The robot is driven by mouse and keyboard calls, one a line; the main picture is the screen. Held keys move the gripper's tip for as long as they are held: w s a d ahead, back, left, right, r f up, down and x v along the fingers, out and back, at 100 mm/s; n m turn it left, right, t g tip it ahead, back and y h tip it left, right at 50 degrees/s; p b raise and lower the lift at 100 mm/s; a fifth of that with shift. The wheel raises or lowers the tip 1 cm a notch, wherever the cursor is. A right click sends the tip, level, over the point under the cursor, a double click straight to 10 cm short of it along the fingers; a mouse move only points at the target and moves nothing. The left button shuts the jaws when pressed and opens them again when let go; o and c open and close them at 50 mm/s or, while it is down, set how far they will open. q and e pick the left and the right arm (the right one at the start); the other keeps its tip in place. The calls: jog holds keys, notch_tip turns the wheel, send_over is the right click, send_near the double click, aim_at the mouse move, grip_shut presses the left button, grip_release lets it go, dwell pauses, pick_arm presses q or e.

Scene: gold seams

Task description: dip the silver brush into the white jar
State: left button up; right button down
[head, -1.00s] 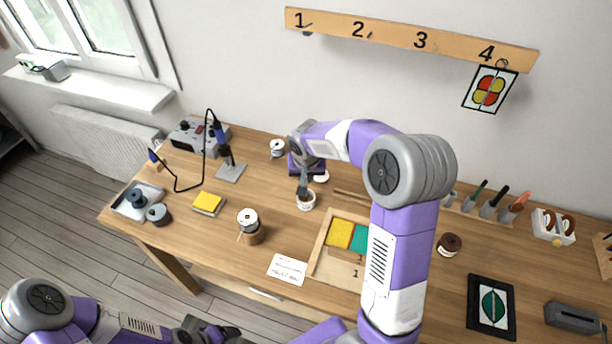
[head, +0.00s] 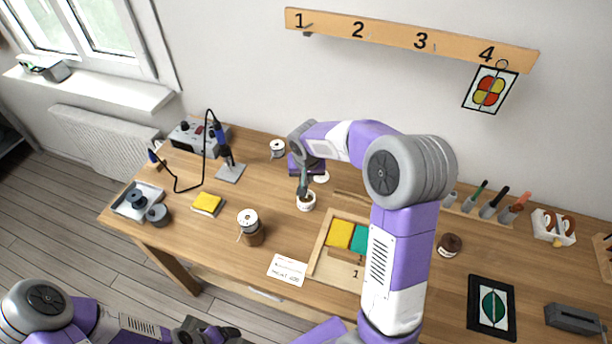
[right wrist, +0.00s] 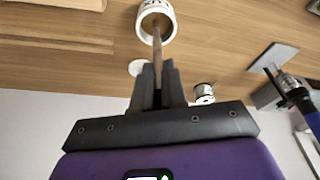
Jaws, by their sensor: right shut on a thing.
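The white jar (head: 306,203) stands upright on the table with a dark opening, and its rim shows at the top of the right wrist view (right wrist: 170,21). My right gripper (head: 303,187) is right above the jar, pointing down. In the right wrist view, my right gripper (right wrist: 157,78) is shut on a thin brush (right wrist: 157,47), which looks brownish there. The brush's far end reaches into the jar's mouth; its tip is hidden. My left gripper (head: 218,333) is low at the bottom edge, away from the jar, and its jaw opening is unclear.
A wooden tray (head: 325,262) with coloured pieces and a white card (head: 288,269) lie in front. Bare table surrounds the jar's left side.

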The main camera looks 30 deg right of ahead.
jog(key=shift+r+p, duration=1.9)
jog(key=shift+r, duration=1.1)
